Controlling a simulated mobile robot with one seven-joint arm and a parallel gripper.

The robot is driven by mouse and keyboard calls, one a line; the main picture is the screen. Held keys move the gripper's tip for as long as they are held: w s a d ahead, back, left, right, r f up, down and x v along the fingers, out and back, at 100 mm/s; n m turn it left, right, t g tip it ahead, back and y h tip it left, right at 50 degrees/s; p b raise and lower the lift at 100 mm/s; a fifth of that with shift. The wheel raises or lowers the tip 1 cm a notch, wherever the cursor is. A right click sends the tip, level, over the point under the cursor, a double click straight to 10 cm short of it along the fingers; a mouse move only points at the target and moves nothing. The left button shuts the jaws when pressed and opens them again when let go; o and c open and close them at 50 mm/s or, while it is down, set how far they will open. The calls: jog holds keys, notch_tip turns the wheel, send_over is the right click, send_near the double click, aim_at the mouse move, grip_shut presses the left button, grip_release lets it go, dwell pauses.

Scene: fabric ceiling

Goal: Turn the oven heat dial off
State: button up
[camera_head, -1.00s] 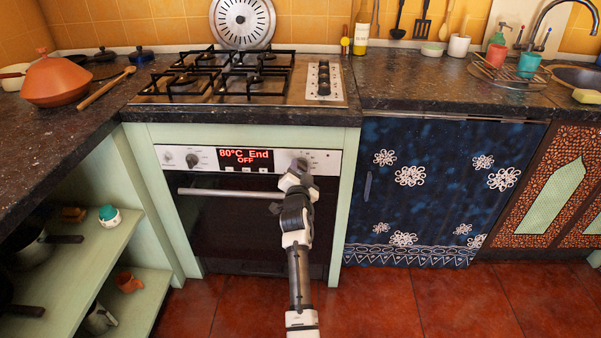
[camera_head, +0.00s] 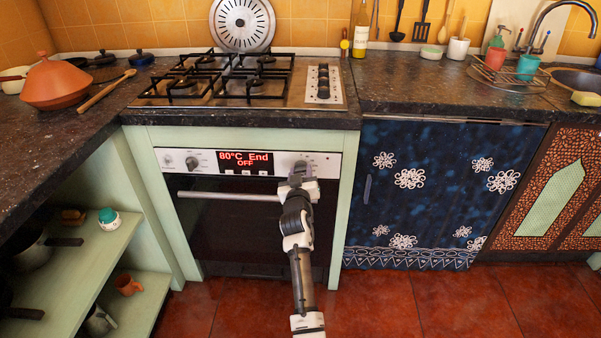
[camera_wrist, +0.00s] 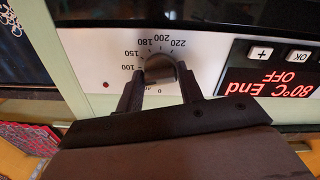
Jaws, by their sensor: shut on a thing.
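The oven heat dial (camera_wrist: 160,68) is a dark round knob on the oven's light front panel (camera_wrist: 90,60), with numbers from 100 to 220 around it in the wrist view. My gripper (camera_wrist: 160,88) is shut on it, one dark finger on each side. In the head view my gripper (camera_head: 299,174) reaches the right part of the panel and mostly hides the dial. The red display (camera_head: 245,161) reads 80°C End OFF. The dial's pointer mark cannot be made out.
A second knob (camera_head: 192,162) sits at the panel's left. The oven door handle (camera_head: 230,196) runs below the panel. The hob (camera_head: 240,80) is above. Open shelves (camera_head: 90,250) stand left and a blue cabinet front (camera_head: 430,190) right. The red floor in front is clear.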

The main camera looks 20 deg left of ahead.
jog(key=n+p, duration=0.1)
jog(key=n, duration=0.2)
jog(key=shift+n, duration=0.4)
jog(key=n+p, duration=0.1)
jog(key=n, duration=0.2)
jog(key=shift+r+n, duration=0.1)
jog(key=shift+n, duration=0.2)
jog(key=n+p, duration=0.1)
jog(key=n, duration=0.2)
jog(key=shift+d+n+p, duration=0.1)
jog(key=shift+n+p, duration=0.2)
jog(key=shift+p, duration=0.1)
jog(key=shift+n+p, duration=0.75)
jog(key=shift+n, duration=1.15)
jog(key=o, duration=1)
jog(key=p+v, duration=0.2)
jog(key=v, duration=1.1)
jog(key=shift+s, duration=0.35)
